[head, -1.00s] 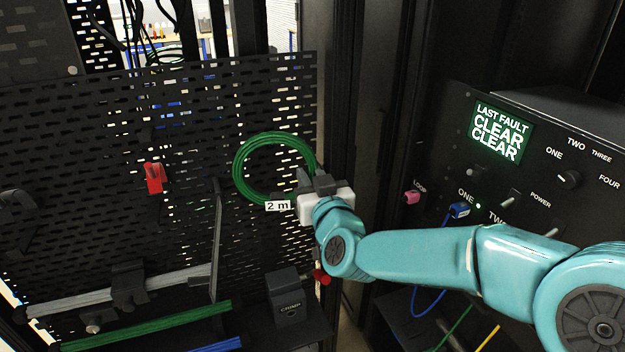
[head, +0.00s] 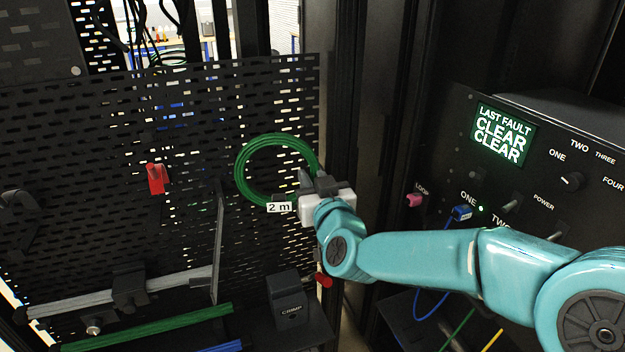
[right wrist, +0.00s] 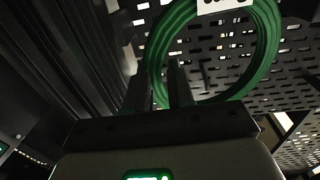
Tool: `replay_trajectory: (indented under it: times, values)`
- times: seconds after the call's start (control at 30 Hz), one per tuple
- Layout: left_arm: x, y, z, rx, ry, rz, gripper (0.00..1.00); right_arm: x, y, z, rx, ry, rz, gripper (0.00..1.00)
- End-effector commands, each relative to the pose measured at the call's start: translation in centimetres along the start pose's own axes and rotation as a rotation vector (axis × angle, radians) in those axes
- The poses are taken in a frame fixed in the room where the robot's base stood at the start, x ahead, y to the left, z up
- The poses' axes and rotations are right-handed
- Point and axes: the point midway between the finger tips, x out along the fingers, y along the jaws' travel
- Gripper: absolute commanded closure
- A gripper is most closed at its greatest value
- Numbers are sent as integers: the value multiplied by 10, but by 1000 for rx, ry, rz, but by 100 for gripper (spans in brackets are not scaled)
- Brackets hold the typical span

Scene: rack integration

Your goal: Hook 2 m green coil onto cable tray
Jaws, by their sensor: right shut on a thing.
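The green coil (head: 243,172) with a white "2 m" label (head: 279,207) is in front of the black perforated panel (head: 90,130). My right gripper (head: 306,182) is shut on the coil at its lower right side and holds it upright. In the right wrist view the coil (right wrist: 262,60) rises as a ring beyond the gripper fingers (right wrist: 160,85), with the perforated panel behind it. Another green coil (head: 170,57) shows at the top left behind the panel, near black cables; whether a cable tray is there is unclear. My left gripper is not in view.
A red clip (head: 156,179) is on the panel. A crimp block (head: 287,300) stands below my right gripper. Grey, green (head: 150,327) and blue bars lie at the lower left. A control box (head: 540,160) with a lit screen is at right. Dark posts stand behind my gripper.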

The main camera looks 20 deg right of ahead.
Motion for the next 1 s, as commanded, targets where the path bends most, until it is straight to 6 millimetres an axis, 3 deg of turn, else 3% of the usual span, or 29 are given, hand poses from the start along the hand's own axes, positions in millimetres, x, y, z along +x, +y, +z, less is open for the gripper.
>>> replay_trajectory:
  times: [1.0]
  values:
    - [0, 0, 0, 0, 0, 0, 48, 14, 0, -1, 0, 2, 1, 100]
